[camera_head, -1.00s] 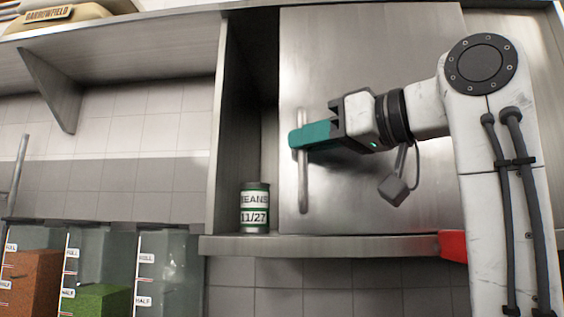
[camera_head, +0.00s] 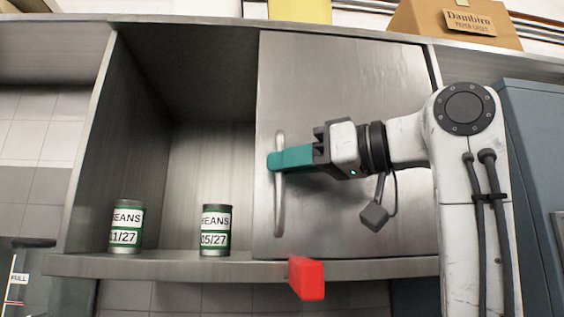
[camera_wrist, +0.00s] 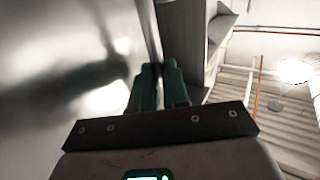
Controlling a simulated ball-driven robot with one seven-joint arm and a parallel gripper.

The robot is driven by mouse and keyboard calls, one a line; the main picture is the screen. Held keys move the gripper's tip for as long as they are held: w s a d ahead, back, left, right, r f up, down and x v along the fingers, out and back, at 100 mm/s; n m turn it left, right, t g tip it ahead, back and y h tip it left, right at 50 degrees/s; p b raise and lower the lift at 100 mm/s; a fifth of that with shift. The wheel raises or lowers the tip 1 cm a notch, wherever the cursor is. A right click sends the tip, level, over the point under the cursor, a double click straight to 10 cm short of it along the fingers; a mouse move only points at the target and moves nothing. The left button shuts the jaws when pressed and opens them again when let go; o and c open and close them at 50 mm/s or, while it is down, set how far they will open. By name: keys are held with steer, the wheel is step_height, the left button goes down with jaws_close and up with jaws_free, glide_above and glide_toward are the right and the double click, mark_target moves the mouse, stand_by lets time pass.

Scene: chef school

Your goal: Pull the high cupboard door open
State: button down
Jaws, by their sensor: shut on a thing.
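The high cupboard door (camera_head: 350,95) is a flat steel panel covering the right part of the cupboard. It stands slid aside to the right, with a wide opening at its left. Its vertical bar handle (camera_head: 279,212) is near the door's left edge. My gripper (camera_head: 273,160) has teal fingers shut around the handle at its upper middle, reaching in from the right. In the wrist view the fingers (camera_wrist: 157,80) are close together beside the steel panel (camera_wrist: 50,70); the handle between them is hard to make out.
Two bean cans, one on the left (camera_head: 126,228) and one nearer the door (camera_head: 215,230), stand inside the opening. A red block (camera_head: 307,278) sticks out at the cupboard's lower ledge (camera_head: 180,266). A blue-grey cabinet (camera_head: 535,130) stands at the right. A box (camera_head: 455,22) is on top.

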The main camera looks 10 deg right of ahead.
steer(key=c, duration=1.1)
jaws_free()
steer(key=b+v, duration=0.3)
steer(key=v, duration=0.7)
steer(key=shift+s+d, duration=0.2)
steer(key=shift+d, duration=0.15)
